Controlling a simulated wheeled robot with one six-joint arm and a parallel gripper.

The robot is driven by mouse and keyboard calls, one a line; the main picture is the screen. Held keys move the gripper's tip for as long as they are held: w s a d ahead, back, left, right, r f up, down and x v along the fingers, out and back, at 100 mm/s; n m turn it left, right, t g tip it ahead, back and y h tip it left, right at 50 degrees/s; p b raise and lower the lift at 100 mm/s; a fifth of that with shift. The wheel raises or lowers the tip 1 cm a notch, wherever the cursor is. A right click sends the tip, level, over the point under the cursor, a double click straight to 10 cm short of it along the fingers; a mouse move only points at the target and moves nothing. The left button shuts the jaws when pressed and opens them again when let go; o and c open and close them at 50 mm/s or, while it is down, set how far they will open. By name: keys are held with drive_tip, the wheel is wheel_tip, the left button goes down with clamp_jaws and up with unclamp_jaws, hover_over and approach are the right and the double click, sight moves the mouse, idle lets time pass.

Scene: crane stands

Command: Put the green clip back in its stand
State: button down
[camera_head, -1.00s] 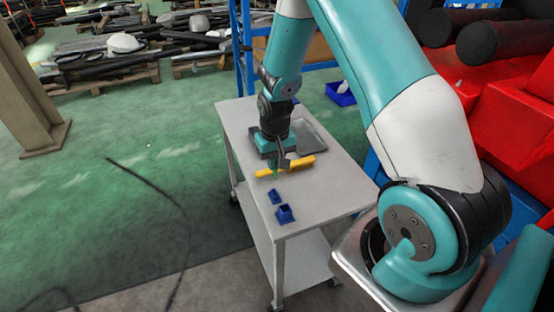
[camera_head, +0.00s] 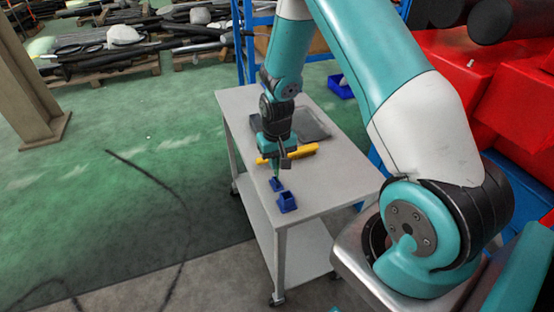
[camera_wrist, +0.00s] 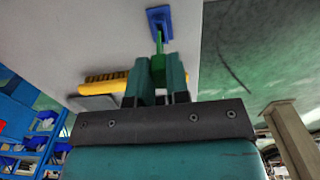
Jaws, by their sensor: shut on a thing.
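My gripper (camera_head: 279,166) is over the table, shut on the green clip (camera_wrist: 159,52). In the wrist view the clip sits between the two teal fingers (camera_wrist: 157,78) and points away from them. Its narrow tip overlaps the near edge of a blue stand (camera_wrist: 159,18). In the head view the clip is a thin green sliver, just above the smaller, farther blue stand (camera_head: 276,185). I cannot tell whether the tip touches the stand or is inside it. A larger blue stand (camera_head: 287,202) with an open top is beside it, nearer the table's front.
A yellow-handled brush (camera_head: 301,152) lies behind my gripper on the grey table (camera_head: 336,186). A grey tray (camera_head: 312,124) is farther back. The table's right side is clear. The left table edge is close to the stands.

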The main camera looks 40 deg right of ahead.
drive_tip(key=shift+f, duration=0.15)
drive_tip(key=shift+f+b, duration=1.1)
drive_tip(key=shift+f, duration=0.3)
drive_tip(key=c, duration=1)
unclamp_jaws()
drive_tip(key=shift+r, duration=0.15)
wheel_tip(320, 180, up, 5)
drive_tip(key=p, duration=0.4)
